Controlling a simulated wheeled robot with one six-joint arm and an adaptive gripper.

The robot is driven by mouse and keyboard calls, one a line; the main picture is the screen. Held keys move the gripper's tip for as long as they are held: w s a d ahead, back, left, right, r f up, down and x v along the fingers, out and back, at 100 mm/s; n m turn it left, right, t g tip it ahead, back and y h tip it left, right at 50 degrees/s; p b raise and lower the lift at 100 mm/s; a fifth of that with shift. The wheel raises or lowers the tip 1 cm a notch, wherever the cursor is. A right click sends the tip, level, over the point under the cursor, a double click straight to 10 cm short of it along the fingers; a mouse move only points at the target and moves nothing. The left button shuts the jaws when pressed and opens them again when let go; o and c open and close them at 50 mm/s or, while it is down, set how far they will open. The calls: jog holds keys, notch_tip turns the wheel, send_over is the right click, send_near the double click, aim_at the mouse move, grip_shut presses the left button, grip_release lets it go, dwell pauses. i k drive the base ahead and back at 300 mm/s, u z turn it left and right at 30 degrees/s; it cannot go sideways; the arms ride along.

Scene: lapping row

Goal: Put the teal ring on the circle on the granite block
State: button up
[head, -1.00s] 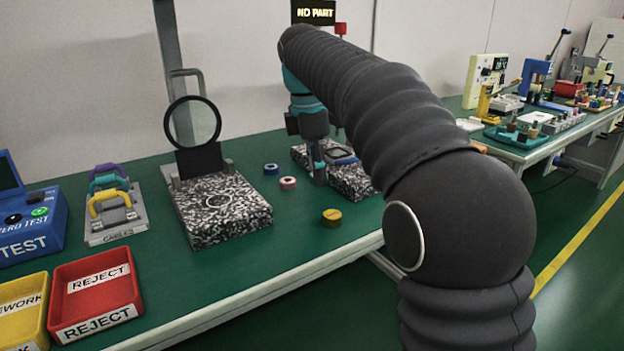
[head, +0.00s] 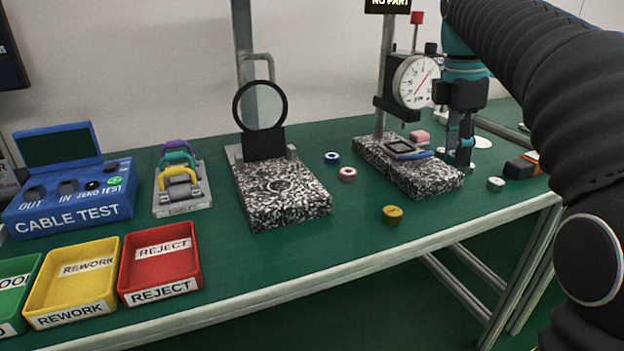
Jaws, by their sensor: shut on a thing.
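The granite block (head: 290,209) at the middle of the bench is speckled black and white, with a thin pale circle (head: 283,186) drawn on its top. Nothing lies on the circle. My gripper (head: 458,163) points down at the right, beside the far right part of a second granite block. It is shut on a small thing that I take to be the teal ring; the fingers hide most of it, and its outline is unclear. My gripper is well to the right of the circle.
A round magnifier (head: 260,106) stands at the back of the circle's block. The second granite block (head: 432,184) carries a dial gauge (head: 414,82) on a post. Blue (head: 332,158), pink (head: 348,174), yellow (head: 392,214) and pale green (head: 496,184) pieces lie loose on the green bench.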

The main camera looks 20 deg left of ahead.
aim_at(280, 185)
jog(key=z, duration=0.05)
jog(key=i, duration=0.1)
jog(key=u, duration=1.3)
